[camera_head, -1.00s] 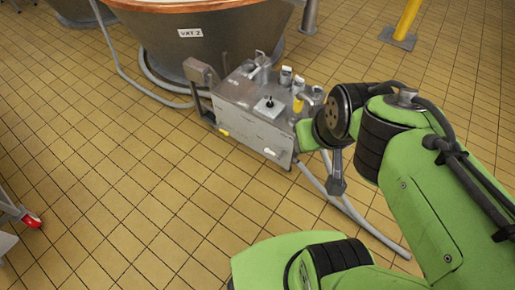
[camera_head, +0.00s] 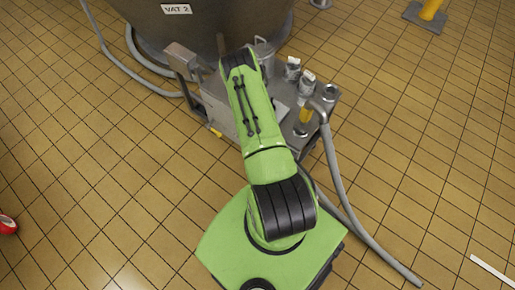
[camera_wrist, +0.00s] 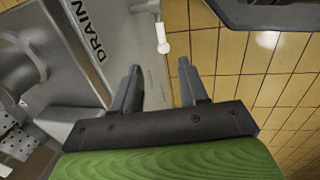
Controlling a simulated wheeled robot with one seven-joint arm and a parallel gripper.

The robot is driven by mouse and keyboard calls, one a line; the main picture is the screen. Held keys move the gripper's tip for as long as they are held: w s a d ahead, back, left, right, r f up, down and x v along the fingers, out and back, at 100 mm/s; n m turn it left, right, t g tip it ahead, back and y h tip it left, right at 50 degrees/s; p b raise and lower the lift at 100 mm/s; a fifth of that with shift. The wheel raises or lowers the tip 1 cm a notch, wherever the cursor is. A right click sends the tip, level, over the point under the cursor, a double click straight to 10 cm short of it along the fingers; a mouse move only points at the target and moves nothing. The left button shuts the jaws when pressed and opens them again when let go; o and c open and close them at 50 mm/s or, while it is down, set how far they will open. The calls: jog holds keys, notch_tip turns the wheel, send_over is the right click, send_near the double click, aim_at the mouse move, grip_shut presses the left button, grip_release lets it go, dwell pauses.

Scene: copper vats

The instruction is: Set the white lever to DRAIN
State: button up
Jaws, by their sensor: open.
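In the wrist view the white lever (camera_wrist: 162,38) shows as a white knob on a grey stem, at the edge of a grey metal panel. The word DRAIN (camera_wrist: 98,38) is printed on the panel to the left of the lever. My gripper (camera_wrist: 158,70) is open and empty. Its fingertips are just below the knob in the picture, and the knob appears ahead of the gap between them. I cannot tell the exact distance. In the head view my arm covers part of the metal valve box (camera_head: 283,122) and hides the lever and my gripper.
The vat (camera_head: 215,30) labelled VAT 2 stands behind the box. A grey hose (camera_head: 345,205) runs across the tiled floor to the right. A yellow post (camera_head: 430,10) stands far right.

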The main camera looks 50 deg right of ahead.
jog(key=d+f+b, duration=0.1)
jog(key=f+b, duration=0.1)
jog(key=f, duration=0.3)
jog(key=d+f+b, duration=0.1)
jog(key=f+b, duration=0.1)
jog(key=f, duration=0.3)
jog(key=d+f+b, duration=0.1)
jog(key=f+b, duration=0.1)
jog(key=f, duration=0.3)
jog(key=shift+f, duration=0.2)
jog(key=shift+r, duration=0.1)
grip_shut()
